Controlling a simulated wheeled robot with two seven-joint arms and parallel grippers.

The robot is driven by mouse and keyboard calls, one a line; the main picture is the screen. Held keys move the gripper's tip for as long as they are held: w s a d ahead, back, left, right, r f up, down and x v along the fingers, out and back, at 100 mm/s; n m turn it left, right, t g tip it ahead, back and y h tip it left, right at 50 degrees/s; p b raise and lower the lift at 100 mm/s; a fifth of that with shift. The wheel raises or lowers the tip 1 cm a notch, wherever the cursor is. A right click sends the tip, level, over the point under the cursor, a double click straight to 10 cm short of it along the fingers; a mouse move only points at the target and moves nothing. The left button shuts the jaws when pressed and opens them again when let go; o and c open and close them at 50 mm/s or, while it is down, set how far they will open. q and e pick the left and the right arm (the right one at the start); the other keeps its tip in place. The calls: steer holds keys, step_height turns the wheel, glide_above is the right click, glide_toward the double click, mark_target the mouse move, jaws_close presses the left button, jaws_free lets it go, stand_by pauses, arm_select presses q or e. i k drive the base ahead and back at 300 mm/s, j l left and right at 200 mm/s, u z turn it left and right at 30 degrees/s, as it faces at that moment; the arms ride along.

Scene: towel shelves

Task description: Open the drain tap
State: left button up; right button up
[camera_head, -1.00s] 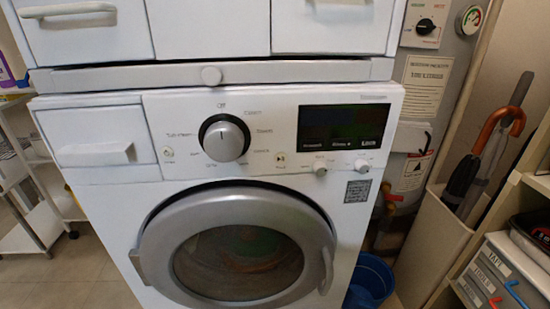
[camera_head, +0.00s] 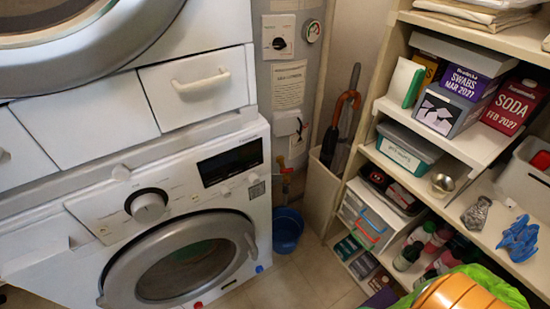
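The drain tap (camera_head: 285,186) is a small brass-orange fitting with a reddish part, low on the grey water heater (camera_head: 262,95) in the gap right of the washing machine. It is small in view, and I cannot tell its handle position. A blue bucket (camera_head: 288,232) stands on the floor below it. Neither of my grippers is in view.
A white washing machine (camera_head: 226,196) stands left of the gap, with drawers and another machine above. An umbrella bin (camera_head: 319,193) and a loaded shelf unit (camera_head: 470,150) stand to the right. An orange ribbed object (camera_head: 462,294) is at the bottom right. Some tiled floor (camera_head: 285,287) is clear.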

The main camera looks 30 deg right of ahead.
mark_target(286, 171)
steer(key=i+l, duration=0.55)
steer(key=i, duration=0.25)
